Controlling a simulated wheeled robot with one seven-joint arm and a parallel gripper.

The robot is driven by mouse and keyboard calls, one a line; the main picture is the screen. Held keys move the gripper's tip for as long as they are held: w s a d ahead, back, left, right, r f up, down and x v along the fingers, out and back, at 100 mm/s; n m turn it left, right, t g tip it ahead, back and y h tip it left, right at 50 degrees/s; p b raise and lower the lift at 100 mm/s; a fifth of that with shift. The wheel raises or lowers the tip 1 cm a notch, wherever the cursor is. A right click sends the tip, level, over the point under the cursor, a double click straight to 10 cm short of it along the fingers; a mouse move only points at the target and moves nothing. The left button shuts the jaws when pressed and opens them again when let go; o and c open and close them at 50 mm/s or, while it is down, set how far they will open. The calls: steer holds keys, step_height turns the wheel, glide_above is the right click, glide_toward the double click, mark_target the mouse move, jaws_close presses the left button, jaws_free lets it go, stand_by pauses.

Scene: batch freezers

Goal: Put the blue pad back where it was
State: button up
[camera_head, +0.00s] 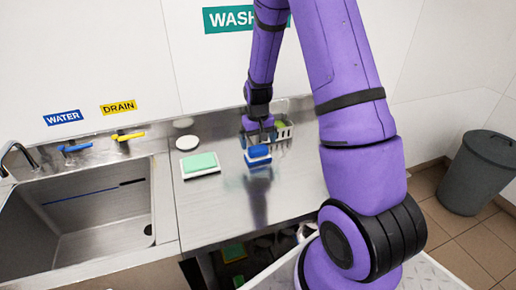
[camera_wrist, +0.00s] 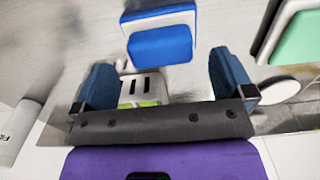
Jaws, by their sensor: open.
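The blue pad (camera_head: 257,152), blue with a white layer, is at the steel counter, just in front of and below my gripper (camera_head: 261,136) in the head view. I cannot tell for sure whether it rests flat on the counter. In the wrist view, the blue pad (camera_wrist: 160,44) shows beyond the fingertips, centred between the two spread fingers and not touching either. My gripper (camera_wrist: 164,72) is open and empty. A white slotted basket (camera_head: 284,133) stands behind my gripper, partly hidden by it, with something green in it; the basket (camera_wrist: 130,90) also shows between the fingers.
A green-topped white pad (camera_head: 200,164) lies on the counter (camera_head: 220,205) to the left, with a white round disc (camera_head: 187,142) behind it. A sink (camera_head: 90,215) is farther left. The counter's front middle is clear. A grey bin (camera_head: 480,173) stands on the floor at right.

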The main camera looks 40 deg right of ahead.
step_height(320, 180, up, 8)
step_height(320, 180, up, 9)
steer(key=t, duration=0.1)
glide_above(258, 147)
steer(key=s+a, duration=0.3)
steer(key=a, duration=0.1)
steer(key=s+a+r+n+t, duration=0.2)
steer(key=s+a+r, duration=0.2)
steer(key=s+r, duration=0.4)
steer(key=s+a+r+t, duration=0.1)
steer(key=s+a+r, duration=0.1)
steer(key=s+r, duration=0.2)
steer(key=s+a+r+n+t, duration=0.1)
steer(key=s+a+r, duration=0.2)
steer(key=s, duration=0.8)
steer(key=shift+s+r, duration=0.3)
steer(key=shift+r, duration=0.15)
